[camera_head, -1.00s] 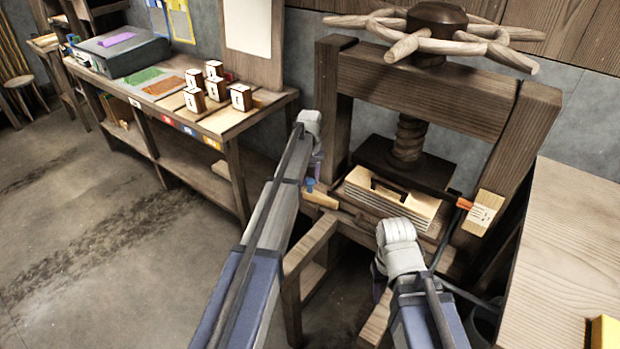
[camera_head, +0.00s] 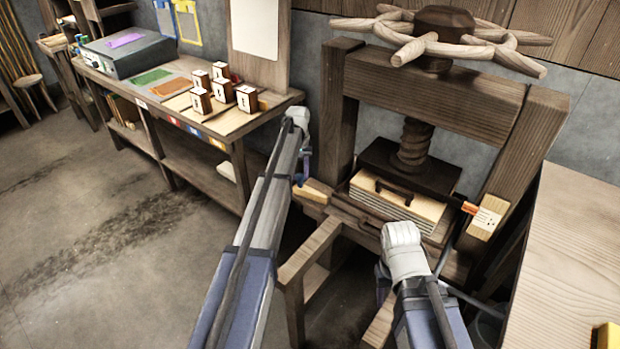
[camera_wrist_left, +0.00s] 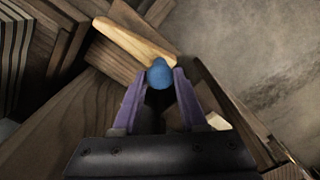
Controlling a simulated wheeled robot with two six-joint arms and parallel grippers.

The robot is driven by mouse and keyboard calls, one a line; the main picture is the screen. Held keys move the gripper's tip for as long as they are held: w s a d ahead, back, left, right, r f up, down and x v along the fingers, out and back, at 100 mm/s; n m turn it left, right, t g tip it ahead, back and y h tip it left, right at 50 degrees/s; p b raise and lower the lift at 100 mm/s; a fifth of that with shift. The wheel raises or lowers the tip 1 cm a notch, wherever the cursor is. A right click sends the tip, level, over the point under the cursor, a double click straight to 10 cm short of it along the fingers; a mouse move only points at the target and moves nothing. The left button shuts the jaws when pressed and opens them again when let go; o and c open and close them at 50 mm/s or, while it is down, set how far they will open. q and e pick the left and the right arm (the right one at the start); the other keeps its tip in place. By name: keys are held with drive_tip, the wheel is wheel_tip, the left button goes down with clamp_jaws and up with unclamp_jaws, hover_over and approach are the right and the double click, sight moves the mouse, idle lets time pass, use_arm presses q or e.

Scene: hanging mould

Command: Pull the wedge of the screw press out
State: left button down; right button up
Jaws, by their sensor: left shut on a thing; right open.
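The screw press (camera_head: 440,75) stands upright in front of me, with a wooden screw and a dark pressing block above a pale layered stack (camera_head: 398,210). The pale wooden wedge (camera_head: 315,191) is at the lower left side of the frame; it also shows in the left wrist view (camera_wrist_left: 130,40). My left gripper (camera_head: 300,178) is shut on the wedge's blue knob (camera_wrist_left: 158,74). I cannot tell whether the wedge's far end still touches the frame. My right gripper (camera_head: 382,284) is open, low in front of the press, its fingers mostly hidden by its wrist.
A workbench (camera_head: 235,125) with several small numbered blocks stands at the left. A wooden table (camera_head: 570,250) is close on the right, with a yellow thing (camera_head: 607,336) at its edge. A pale plate (camera_head: 487,217) is on the right post. The floor at left is clear.

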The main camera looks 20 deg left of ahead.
use_arm(q)
drive_tip(key=shift+w+a, duration=0.15)
drive_tip(key=shift+a, duration=0.1)
drive_tip(key=shift+c, duration=2.3)
unclamp_jaws()
wheel_tip(320, 180, up, 8)
drive_tip(key=p, duration=0.8)
drive_tip(key=shift+f, duration=0.1)
